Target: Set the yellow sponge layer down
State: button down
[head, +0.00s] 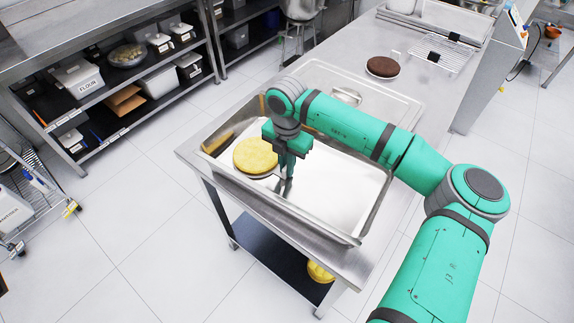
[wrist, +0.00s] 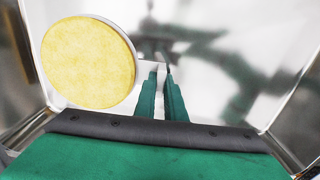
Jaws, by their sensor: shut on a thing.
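The yellow sponge layer (head: 255,156) is a flat round disc over the left part of a shallow steel tray (head: 345,190) on the steel table. In the wrist view the sponge layer (wrist: 88,62) sits on a thin white round board (wrist: 133,28) with a small tab. My gripper (head: 285,181) is upright over the tray, just right of the sponge layer. In the wrist view my gripper (wrist: 160,68) has its fingers shut on the board's tab. The layer looks level. I cannot tell whether the board touches the tray floor.
The tray's raised rims surround my gripper. A brown round layer (head: 383,67) and a wire rack (head: 441,54) lie further back on the table (head: 437,92). Another yellow round thing (head: 319,272) is on the lower shelf. The tray's right part is clear.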

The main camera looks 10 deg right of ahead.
jog(key=c, duration=1.8)
grip_release()
jog(key=shift+c, duration=0.2)
notch_tip(320, 180, up, 12)
jog(key=shift+r, duration=0.15)
